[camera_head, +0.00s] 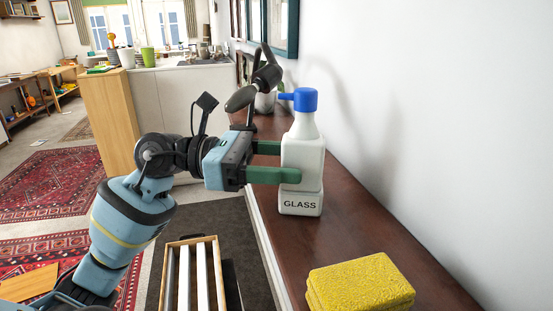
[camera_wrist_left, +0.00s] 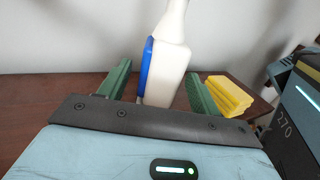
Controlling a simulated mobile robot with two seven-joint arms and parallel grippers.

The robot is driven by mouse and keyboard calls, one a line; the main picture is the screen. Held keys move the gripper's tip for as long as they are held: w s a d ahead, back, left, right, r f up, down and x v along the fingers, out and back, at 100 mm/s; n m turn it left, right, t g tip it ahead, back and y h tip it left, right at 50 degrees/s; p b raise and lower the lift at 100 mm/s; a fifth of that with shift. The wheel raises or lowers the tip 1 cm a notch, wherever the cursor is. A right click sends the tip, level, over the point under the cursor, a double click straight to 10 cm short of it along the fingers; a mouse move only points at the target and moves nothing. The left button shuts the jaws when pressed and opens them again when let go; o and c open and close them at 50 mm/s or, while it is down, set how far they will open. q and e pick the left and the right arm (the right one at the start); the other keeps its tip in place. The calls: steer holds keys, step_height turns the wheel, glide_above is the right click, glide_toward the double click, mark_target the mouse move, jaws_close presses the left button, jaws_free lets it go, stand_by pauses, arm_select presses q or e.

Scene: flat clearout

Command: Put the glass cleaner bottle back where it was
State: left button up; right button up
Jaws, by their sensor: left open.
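The glass cleaner bottle (camera_head: 303,158), white with a blue spray head and a "GLASS" label, stands upright on the dark brown wooden top (camera_head: 350,237) by the wall. My left gripper (camera_head: 289,162) reaches it from the left, its two green fingers open on either side of the bottle's body. In the left wrist view the bottle (camera_wrist_left: 169,65) is between the fingers, with a gap visible beside it; whether one finger touches it, I cannot tell. My right gripper is in neither view.
A yellow sponge stack (camera_head: 360,283) lies on the wooden top nearer to me; it also shows in the wrist view (camera_wrist_left: 229,94). A potted plant (camera_head: 265,101) and a dark ornament stand behind the bottle. A slatted wooden rack (camera_head: 190,243) is below left.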

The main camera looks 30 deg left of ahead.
arm_select(q)
steer(key=shift+r, duration=0.3)
steer(key=b+v, duration=0.3)
steer(key=v, duration=0.9)
steer(key=shift+f, duration=0.15)
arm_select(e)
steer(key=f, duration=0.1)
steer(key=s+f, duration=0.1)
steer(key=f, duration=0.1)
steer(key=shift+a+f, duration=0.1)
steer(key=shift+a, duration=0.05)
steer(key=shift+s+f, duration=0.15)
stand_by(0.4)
